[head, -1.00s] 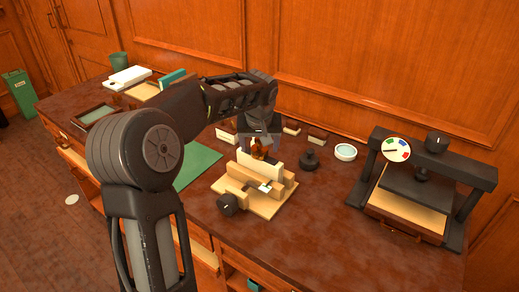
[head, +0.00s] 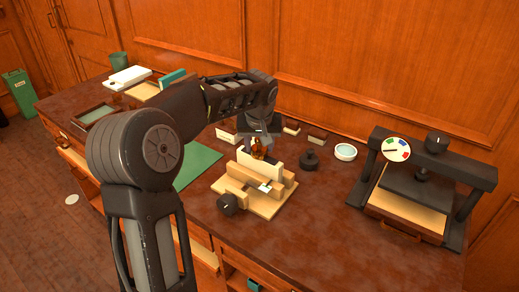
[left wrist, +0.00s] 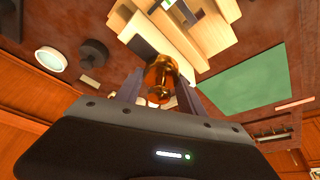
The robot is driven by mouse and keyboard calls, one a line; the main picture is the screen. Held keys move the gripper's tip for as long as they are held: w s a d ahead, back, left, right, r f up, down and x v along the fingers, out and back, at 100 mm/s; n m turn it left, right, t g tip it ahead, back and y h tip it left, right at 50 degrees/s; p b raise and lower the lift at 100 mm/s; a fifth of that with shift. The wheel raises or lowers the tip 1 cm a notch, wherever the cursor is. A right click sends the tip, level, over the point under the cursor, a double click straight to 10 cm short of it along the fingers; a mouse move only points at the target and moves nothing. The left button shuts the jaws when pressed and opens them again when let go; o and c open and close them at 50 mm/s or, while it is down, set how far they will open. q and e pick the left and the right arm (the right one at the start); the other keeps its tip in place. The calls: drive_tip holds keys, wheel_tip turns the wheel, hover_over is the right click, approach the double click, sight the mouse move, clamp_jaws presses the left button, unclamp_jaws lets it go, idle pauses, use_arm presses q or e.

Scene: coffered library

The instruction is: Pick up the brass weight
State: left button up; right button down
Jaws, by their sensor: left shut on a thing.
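The brass weight (head: 258,148) is a small shiny golden piece. It is between the fingers of my left gripper (head: 258,143), which is shut on it, just behind the pale wooden clamp fixture (head: 262,208). In the left wrist view the brass weight (left wrist: 160,78) sits between the two fingers of the left gripper (left wrist: 160,88), with the wooden fixture (left wrist: 200,35) beyond it. I cannot tell whether the weight touches the desk, since the fixture hides its lower part in the head view. My right gripper is not in view.
A black knobbed weight-like piece (head: 309,160) and a round white-rimmed dish (head: 345,152) stand right of the fixture. A black press with a dial (head: 425,180) stands farther right. A green mat (head: 197,167) lies left. The front right desk top (head: 340,245) is clear.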

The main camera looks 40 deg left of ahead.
use_arm(q)
clamp_jaws()
wheel_tip(320, 180, up, 10)
drive_tip(key=shift+r, duration=0.1)
idle(0.5)
idle(0.5)
